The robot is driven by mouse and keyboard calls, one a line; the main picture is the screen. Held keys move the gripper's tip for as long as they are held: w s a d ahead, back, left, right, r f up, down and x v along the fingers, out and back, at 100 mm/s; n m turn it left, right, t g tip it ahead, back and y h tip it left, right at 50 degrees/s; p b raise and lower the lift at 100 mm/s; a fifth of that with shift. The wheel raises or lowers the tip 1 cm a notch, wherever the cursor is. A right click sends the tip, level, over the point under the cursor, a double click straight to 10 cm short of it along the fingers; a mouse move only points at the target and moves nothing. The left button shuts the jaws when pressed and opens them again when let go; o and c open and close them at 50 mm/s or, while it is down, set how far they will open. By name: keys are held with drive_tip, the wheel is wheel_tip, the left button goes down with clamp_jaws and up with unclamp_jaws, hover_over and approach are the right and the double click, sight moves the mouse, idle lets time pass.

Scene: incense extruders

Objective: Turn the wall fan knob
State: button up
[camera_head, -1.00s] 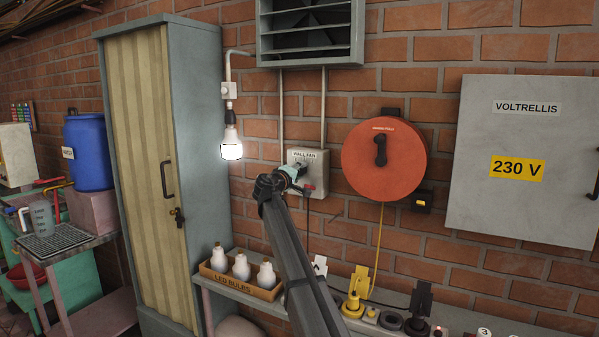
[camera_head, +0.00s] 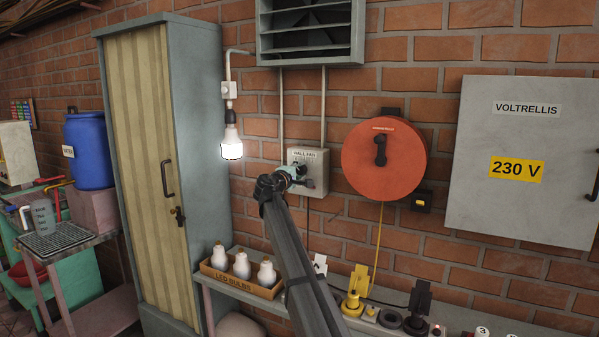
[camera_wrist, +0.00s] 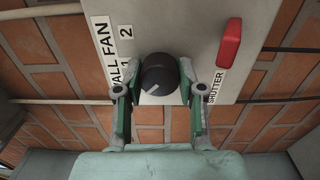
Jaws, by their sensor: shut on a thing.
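The wall fan control box (camera_head: 318,160) is a light grey box on the brick wall, below the vent. My gripper (camera_head: 297,175) is at its front and hides the knob in the head view. In the wrist view the black round knob (camera_wrist: 160,74) has a pale pointer line and sits beside the "WALL FAN" label with the marks 1 and 2. My gripper (camera_wrist: 160,82) has a green finger on each side of the knob and is shut on it. A red shutter lever (camera_wrist: 230,43) stands to the right of the knob, apart from the fingers.
A lit bulb (camera_head: 231,145) hangs left of the box. A carton of LED bulbs (camera_head: 222,278) sits on the shelf below. The vent (camera_head: 357,40) is above.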

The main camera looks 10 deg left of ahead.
drive_tip(key=shift+r, duration=0.1)
drive_tip(key=o, duration=1.1)
drive_tip(key=shift+w, duration=0.1)
drive_tip(key=shift+o, duration=0.2)
drive_tip(key=v, duration=1.2)
